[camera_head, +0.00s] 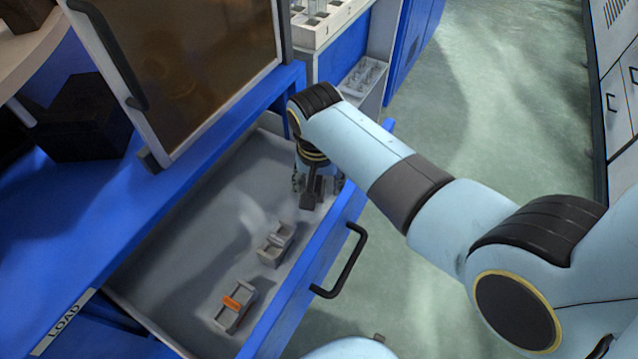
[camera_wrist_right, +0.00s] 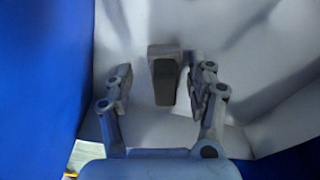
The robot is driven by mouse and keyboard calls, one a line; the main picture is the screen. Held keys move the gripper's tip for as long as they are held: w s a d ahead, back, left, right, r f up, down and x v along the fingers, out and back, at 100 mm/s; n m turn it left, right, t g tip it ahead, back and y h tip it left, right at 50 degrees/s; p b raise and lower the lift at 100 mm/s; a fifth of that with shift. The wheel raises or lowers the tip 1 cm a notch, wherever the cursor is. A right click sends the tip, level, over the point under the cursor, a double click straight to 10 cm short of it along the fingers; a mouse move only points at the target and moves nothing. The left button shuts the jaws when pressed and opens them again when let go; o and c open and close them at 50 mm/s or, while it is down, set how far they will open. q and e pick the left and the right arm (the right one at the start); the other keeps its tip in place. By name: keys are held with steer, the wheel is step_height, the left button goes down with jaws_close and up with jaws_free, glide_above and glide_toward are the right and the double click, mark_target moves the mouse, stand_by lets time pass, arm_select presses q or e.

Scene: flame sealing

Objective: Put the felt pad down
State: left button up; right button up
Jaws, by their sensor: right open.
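The felt pad, which I take to be the small dark grey block (camera_wrist_right: 163,84), stands between the fingers of my right gripper (camera_wrist_right: 160,72) in the wrist view. Gaps show on both sides of it, so the fingers are open and apart from it. In the head view the right gripper (camera_head: 317,182) reaches down into the far right end of the open drawer, with the dark pad (camera_head: 310,196) just below it. The pad appears to rest in the drawer, but its underside is hidden. My left gripper is not in view.
The grey drawer floor (camera_head: 180,265) also bears a grey holder (camera_head: 276,244) and another holder with an orange piece (camera_head: 235,305). The blue drawer front has a black handle (camera_head: 345,265). A tinted cabinet door (camera_head: 190,60) stands left of my arm. The drawer's left part is clear.

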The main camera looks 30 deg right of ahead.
mark_target(318, 186)
steer(key=r+p, duration=0.1)
steer(key=r, duration=0.2)
steer(key=r+p, duration=0.1)
steer(key=r, duration=0.3)
steer(key=s+r+p, duration=0.1)
steer(key=r, duration=0.3)
steer(key=shift+a, duration=0.4)
